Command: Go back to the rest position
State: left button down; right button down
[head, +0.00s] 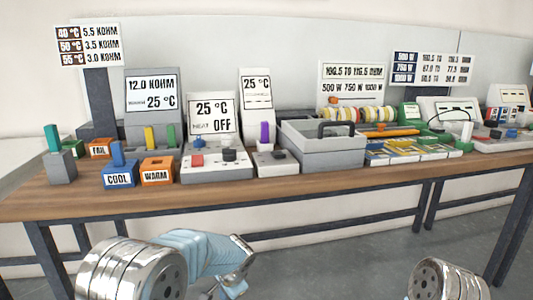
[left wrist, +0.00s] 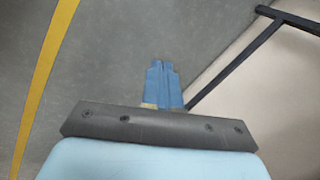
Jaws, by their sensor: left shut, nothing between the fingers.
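My left gripper (head: 232,288) is at the bottom of the head view, low in front of the table and apart from it. In the left wrist view its blue fingers (left wrist: 162,82) are together, with nothing between them, above the grey floor. For my right arm only a metal joint shows at the bottom right of the head view. My right gripper is out of view.
The wooden table (head: 60,206) stands ahead, its dark legs below. It bears COOL (head: 118,180) and WARM (head: 157,178) blocks, grey instruments (head: 215,172), a grey bin (head: 330,158) and several signs. A yellow floor line (left wrist: 45,70) shows in the wrist view.

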pick_arm(q)
jog(key=s+f+n+g+h, duration=0.25)
jog(key=s+f, duration=0.65)
jog(key=f, duration=0.5)
jog(key=s+f+n+h, duration=0.2)
jog(key=s+f+n, duration=0.2)
jog(key=s, duration=0.5)
jog(key=s+f+n+h, duration=0.2)
jog(key=s+f+n, duration=0.2)
jog(key=s, duration=0.6)
jog(key=shift+d+f, duration=0.25)
jog(key=shift+d, duration=0.05)
